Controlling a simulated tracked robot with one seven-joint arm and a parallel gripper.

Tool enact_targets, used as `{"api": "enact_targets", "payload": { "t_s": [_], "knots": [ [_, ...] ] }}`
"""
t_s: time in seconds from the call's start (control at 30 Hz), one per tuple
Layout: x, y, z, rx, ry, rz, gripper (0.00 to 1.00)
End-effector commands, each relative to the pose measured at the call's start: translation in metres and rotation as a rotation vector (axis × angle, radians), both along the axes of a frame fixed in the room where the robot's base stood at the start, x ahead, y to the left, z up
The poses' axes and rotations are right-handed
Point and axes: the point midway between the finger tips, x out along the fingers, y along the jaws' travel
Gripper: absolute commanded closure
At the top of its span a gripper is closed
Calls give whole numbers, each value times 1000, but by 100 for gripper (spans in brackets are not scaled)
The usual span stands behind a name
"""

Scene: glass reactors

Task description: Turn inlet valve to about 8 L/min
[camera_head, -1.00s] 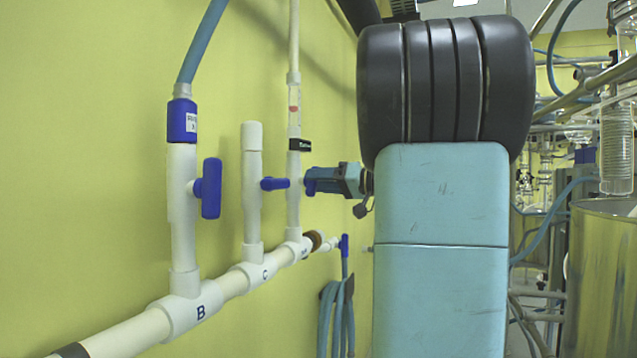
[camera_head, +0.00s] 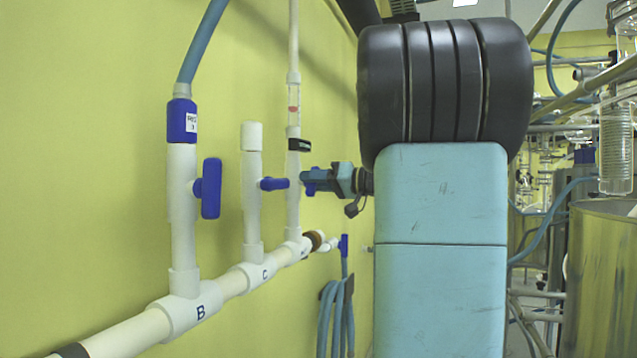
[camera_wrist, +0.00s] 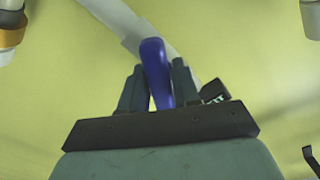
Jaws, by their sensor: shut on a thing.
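The inlet valve's blue handle (camera_wrist: 155,70) stands between the two fingers of my gripper (camera_wrist: 158,85) in the wrist view. My gripper is shut on it. In the head view my gripper (camera_head: 310,180) reaches from the right to the farthest white riser pipe (camera_head: 293,215), and only a bit of blue handle shows there. A clear flow tube (camera_head: 294,95) with a small red mark is in that riser, above a black label (camera_head: 299,145). The flow reading is too small to read.
Two nearer risers, on tees marked B (camera_head: 200,311) and C (camera_head: 264,273), carry blue handles (camera_head: 211,188) (camera_head: 274,184). A blue hose (camera_head: 335,315) hangs below my gripper. The yellow-green wall (camera_head: 80,150) is close on the left. Glassware and a metal vessel (camera_head: 600,270) stand at right.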

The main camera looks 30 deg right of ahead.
Motion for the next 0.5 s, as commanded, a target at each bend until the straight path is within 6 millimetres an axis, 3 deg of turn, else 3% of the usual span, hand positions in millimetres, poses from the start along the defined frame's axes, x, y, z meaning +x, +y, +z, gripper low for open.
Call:
{"api": "enact_targets", "payload": {
  "t_s": [0.5],
  "knots": [
    [1,-2,-2,112,89,-4,99]
  ]
}}
